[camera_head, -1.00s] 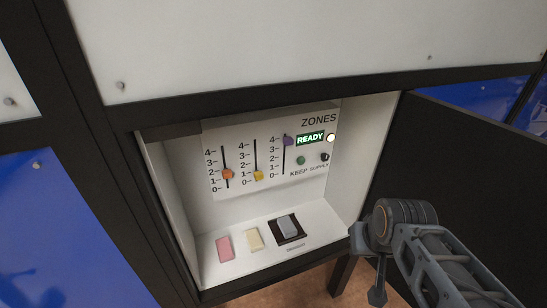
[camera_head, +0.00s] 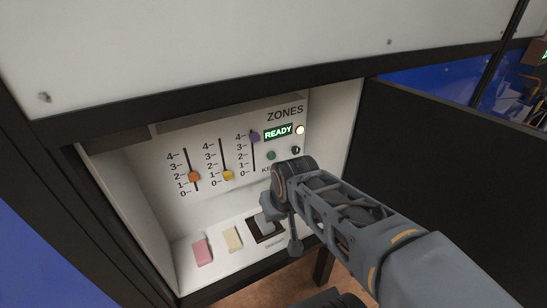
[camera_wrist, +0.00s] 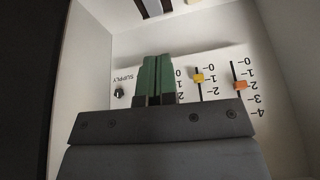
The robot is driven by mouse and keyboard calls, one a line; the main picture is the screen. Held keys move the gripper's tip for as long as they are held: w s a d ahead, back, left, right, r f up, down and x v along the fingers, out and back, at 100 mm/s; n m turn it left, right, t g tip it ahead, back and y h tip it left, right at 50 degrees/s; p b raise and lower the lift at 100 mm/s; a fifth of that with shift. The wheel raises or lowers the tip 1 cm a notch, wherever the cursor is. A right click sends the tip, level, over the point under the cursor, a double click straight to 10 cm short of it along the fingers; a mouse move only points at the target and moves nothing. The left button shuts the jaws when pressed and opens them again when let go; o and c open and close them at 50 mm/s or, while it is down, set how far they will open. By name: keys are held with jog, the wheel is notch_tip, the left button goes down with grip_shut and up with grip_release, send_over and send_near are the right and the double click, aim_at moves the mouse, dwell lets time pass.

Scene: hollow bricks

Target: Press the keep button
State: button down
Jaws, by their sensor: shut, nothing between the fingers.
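In the wrist view the panel appears upside down, and the button is not visible, with my fingers across the panel's middle. My gripper (camera_wrist: 158,62) has green fingers, shut together and empty, pointing into the recess. In the head view my wrist is in front of the panel's lower right; the fingertips are hard to make out, and contact with the button cannot be told.
An orange slider (camera_head: 194,177), a yellow slider (camera_head: 228,175) and a purple slider (camera_head: 254,137) are on the panel. A black supply knob (camera_head: 295,150) and a lit lamp (camera_head: 300,130) are at right. Pink (camera_head: 202,250) and cream (camera_head: 232,238) blocks lie on the ledge. A dark door (camera_head: 440,165) stands right.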

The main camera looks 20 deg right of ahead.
aim_at(272, 156)
jog(key=w+d+f+m+g+y+b, duration=0.1)
jog(key=w+d+f+m+y+b, duration=0.15)
jog(key=w+f+m+y, duration=0.6)
jog(key=w+d+m+t+b, duration=0.2)
jog(key=w+d+m+t, duration=0.2)
jog(key=w+d, duration=0.4)
jog(key=shift+w+d+r+t+y, duration=0.4)
jog(key=shift+w+t, duration=0.1)
jog(key=shift+t, duration=0.3)
jog(key=shift+w+a, duration=0.1)
jog(key=w+p, duration=0.1)
jog(key=w, duration=0.7)
jog(key=shift+w+a, duration=0.25)
jog(key=shift+a, duration=0.2)
jog(key=shift+w, duration=0.1)
dwell(0.6)
jog(key=shift+w+f, duration=0.1)
jog(key=shift+w, duration=0.35)
